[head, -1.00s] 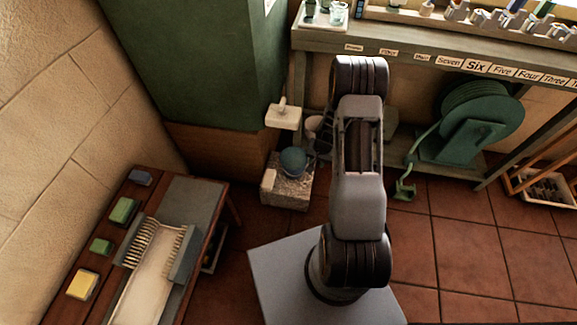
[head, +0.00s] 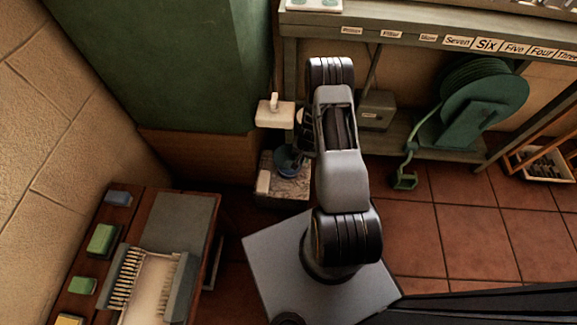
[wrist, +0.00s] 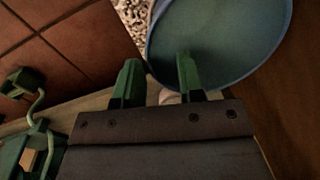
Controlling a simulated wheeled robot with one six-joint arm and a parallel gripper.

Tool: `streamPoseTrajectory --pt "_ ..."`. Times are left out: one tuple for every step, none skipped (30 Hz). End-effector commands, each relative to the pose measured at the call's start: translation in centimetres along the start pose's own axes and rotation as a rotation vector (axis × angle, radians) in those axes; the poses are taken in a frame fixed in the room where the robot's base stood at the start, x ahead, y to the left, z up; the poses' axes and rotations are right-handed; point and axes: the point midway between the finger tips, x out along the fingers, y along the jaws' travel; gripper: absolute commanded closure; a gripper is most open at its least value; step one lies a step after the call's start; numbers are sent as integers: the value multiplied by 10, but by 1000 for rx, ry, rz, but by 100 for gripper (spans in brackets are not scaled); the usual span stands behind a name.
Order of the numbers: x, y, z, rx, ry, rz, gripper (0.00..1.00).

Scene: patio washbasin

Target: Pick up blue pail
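The blue pail (head: 284,168) stands on the speckled block (head: 291,189) at the foot of the green pillar, partly hidden by my arm. In the wrist view the pail (wrist: 225,35) fills the upper right, and I look into its open top. My gripper (wrist: 159,80) has its two green fingers apart. The right finger overlaps the inside of the pail, and the left finger is outside the near-left rim. I cannot tell whether either finger touches the pail. In the head view the fingers are hidden or too small to make out.
A pale basin (head: 275,113) juts out just above the pail. A grey workbench (head: 390,22) and a green hose reel (head: 478,105) are to the right. A wooden table (head: 143,210) with brushes and sponges is at left. Tiled floor (head: 470,220) is clear at right.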

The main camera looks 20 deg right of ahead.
Motion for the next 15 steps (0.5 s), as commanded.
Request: streamPoseTrajectory --pt "3 0 0 1 0 0 64" --pt "4 0 0 1 0 0 64" --pt "5 1 0 2 0 0 64" --pt "6 1 0 2 0 0 64" --pt "6 1 0 2 0 0 64" --pt "8 1 0 3 0 0 64" --pt "11 2 0 3 0 0 64" --pt "13 2 0 3 0 0 64" --pt "17 3 0 3 0 0 64" --pt "21 3 0 3 0 0 64" --pt "25 4 0 3 0 0 64" --pt "31 4 1 3 0 0 64" --pt "36 5 1 4 0 1 64" --pt "40 5 2 5 0 1 64" --pt "45 5 1 4 0 1 64"
